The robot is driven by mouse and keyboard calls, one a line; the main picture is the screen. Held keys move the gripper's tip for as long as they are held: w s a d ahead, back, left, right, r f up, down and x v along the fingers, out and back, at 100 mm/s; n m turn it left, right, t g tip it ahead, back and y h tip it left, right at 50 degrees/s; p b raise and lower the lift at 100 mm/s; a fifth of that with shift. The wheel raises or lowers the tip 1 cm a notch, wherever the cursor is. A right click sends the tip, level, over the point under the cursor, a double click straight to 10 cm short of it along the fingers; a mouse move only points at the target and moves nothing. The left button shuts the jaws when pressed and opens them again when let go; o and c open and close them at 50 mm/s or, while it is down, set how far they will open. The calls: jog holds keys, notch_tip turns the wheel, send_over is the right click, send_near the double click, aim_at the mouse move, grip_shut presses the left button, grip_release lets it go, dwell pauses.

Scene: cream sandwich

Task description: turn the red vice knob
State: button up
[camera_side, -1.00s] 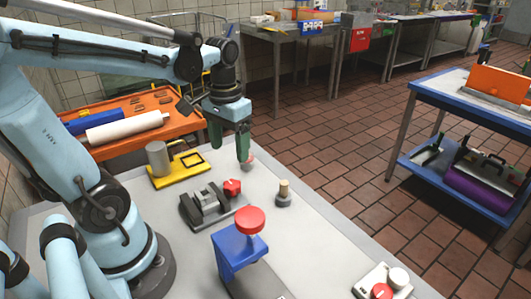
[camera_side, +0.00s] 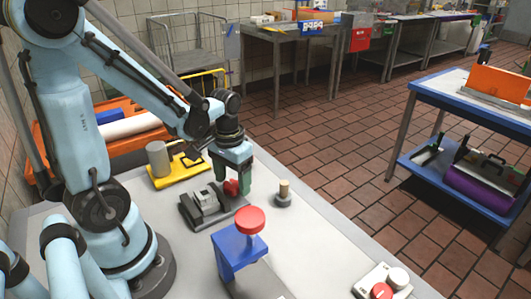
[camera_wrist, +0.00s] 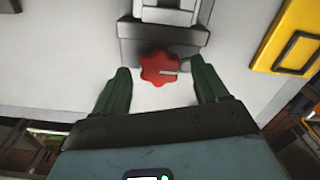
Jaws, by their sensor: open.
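The red vice knob (camera_side: 231,187) is on the right end of the small grey vice (camera_side: 206,205) on the table. In the wrist view the lobed red knob (camera_wrist: 160,69) lies between and just beyond the fingertips, with a pale line on it. My gripper (camera_side: 234,184) is at the knob, fingers pointing down. In the wrist view my gripper (camera_wrist: 161,84) is open, one dark green finger on each side with a gap to the knob. The side view partly hides the knob behind a finger.
A blue stand with a red round top (camera_side: 250,220) is in front of the vice. A grey post with a tan top (camera_side: 283,193) stands to the right. A yellow fixture with a grey cylinder (camera_side: 178,171) is behind. A white box with a red button (camera_side: 382,291) is at front right.

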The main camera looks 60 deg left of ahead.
jog(key=shift+f, duration=0.1)
jog(key=shift+c, duration=0.4)
jog(key=c, duration=1)
jog(key=shift+m, duration=0.4)
jog(key=shift+d+m, duration=0.1)
jog(key=shift+m, duration=2.6)
jog(key=o, duration=1.1)
